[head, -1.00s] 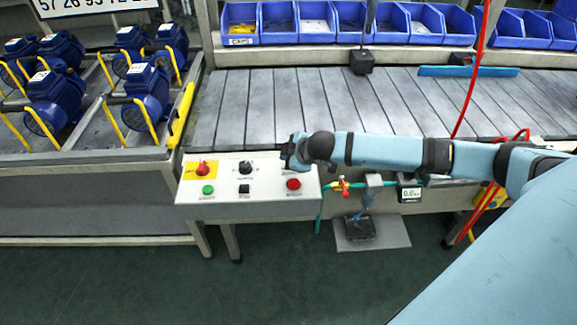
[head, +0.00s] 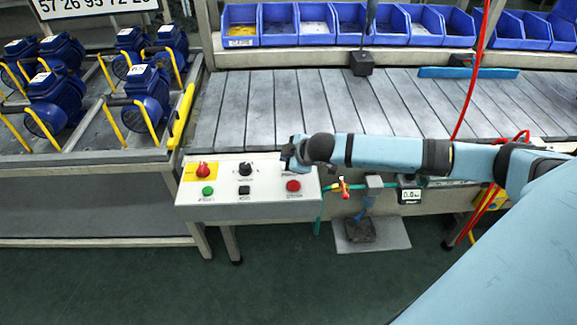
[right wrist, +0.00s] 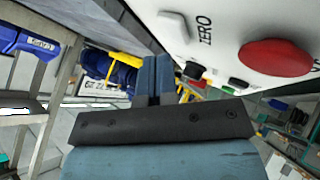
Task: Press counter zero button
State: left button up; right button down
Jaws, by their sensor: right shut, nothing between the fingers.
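The white control panel (head: 262,198) is at the front edge of the conveyor. My right gripper (head: 290,154) is shut and empty over the panel's upper right corner, hiding what lies under it in the head view. In the right wrist view, a pale square button (right wrist: 173,22) beside the printed word ZERO is on the panel face. The closed fingertips (right wrist: 155,62) appear just below and left of that button; whether they touch the panel is unclear. A small counter display (head: 410,196) reads about 0.0. My left gripper is out of view.
The panel also carries a red button (head: 293,185), a green button (head: 208,190), a black knob (head: 245,169) and a red switch on yellow (head: 203,169). Blue bins (head: 315,22) line the back. Blue pumps (head: 148,92) stand left. The conveyor (head: 260,105) is mostly clear.

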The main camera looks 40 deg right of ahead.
dwell(0.8)
jog(key=shift+f, duration=0.4)
jog(key=shift+f, duration=0.3)
dwell(0.5)
jog(key=shift+f, duration=0.15)
dwell(0.4)
